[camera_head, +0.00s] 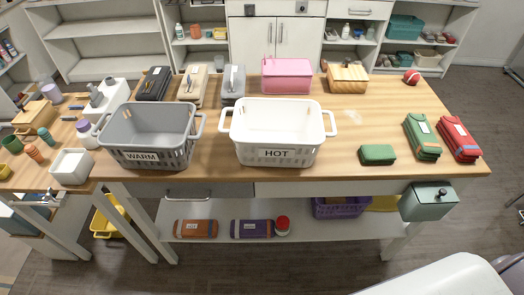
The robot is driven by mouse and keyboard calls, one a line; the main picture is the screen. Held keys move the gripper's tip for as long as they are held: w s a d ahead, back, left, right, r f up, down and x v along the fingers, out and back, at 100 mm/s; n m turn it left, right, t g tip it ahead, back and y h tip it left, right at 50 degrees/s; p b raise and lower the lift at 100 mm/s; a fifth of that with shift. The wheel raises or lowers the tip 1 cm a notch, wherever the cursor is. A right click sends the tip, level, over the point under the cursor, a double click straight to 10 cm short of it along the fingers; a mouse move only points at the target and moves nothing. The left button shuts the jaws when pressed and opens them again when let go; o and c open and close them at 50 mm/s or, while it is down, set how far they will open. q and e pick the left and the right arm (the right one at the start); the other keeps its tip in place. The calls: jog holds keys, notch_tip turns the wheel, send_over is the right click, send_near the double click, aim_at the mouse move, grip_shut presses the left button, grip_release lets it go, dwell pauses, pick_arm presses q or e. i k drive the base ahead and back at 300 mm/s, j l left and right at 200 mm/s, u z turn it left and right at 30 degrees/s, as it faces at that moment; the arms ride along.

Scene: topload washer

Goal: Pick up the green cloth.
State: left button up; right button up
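A green folded cloth-like bundle (422,137) with a pale label lies on the right part of the wooden table (345,108), beside a similar red bundle (458,138). A smaller plain dark green folded piece (377,154) lies to its left, apart from it. I cannot tell for sure which of the two green items is the green cloth. Both lie flat with nothing on top. Neither of my grippers shows in the head view.
A grey basket marked WARM (143,157) and a white basket marked HOT (277,155) stand at the table's left and middle. A pink box (286,83) and a wooden box (347,86) stand behind. A large white surface (440,278) fills the bottom right corner.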

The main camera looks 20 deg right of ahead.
aim_at(384, 153)
jog(key=z, duration=1.7)
jog(key=u, duration=1.7)
jog(key=z, duration=1.45)
